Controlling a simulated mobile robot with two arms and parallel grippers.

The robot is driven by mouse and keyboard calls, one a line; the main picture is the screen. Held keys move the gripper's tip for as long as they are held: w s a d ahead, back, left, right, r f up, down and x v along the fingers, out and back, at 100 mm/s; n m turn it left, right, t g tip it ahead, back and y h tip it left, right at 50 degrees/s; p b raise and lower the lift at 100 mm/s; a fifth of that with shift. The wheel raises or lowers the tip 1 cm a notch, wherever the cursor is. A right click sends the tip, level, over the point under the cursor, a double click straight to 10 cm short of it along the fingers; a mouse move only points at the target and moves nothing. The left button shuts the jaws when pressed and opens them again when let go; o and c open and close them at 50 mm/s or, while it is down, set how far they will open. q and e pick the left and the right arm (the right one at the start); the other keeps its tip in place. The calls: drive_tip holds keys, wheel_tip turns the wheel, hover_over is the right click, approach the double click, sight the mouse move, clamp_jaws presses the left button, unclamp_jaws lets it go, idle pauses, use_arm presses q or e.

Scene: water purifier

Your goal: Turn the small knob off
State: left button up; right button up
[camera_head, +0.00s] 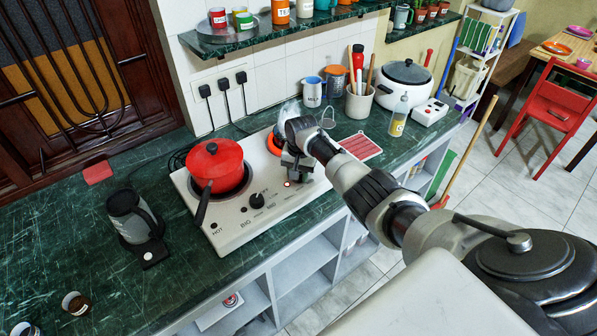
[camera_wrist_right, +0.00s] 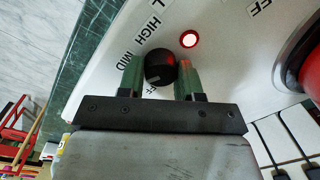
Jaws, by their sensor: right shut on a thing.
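The small knob (camera_wrist_right: 160,65) is black and round, on the front of the white double hot plate (camera_head: 239,227). My right gripper (camera_head: 295,174) reaches down over the hot plate's right part and hides this knob in the head view. In the right wrist view its green fingers (camera_wrist_right: 160,77) stand on both sides of the knob, shut on it. HIGH and MID labels show beside the knob; another label is partly covered. A red indicator light (camera_wrist_right: 189,40) glows beside it and also shows in the head view (camera_head: 288,184). My left gripper is not in view.
A red pot (camera_head: 216,163) with a black handle stands on the left burner, behind the big knob (camera_head: 257,200). A grey-black kettle (camera_head: 131,217) is at left. Mugs (camera_head: 311,91), a utensil holder (camera_head: 358,103) and a white cooker (camera_head: 404,82) stand behind the right burner.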

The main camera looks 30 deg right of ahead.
drive_tip(key=n, duration=0.6)
drive_tip(key=shift+w+a, duration=0.1)
drive_tip(key=n+b, duration=0.1)
drive_tip(key=n, duration=0.5)
drive_tip(key=shift+n+g, duration=0.3)
drive_tip(key=shift+n, duration=0.1)
drive_tip(key=o, duration=0.9)
drive_tip(key=r, duration=1)
drive_tip(key=shift+w+d+r, duration=0.15)
drive_tip(key=shift+d+r, duration=0.1)
drive_tip(key=shift+r, duration=0.15)
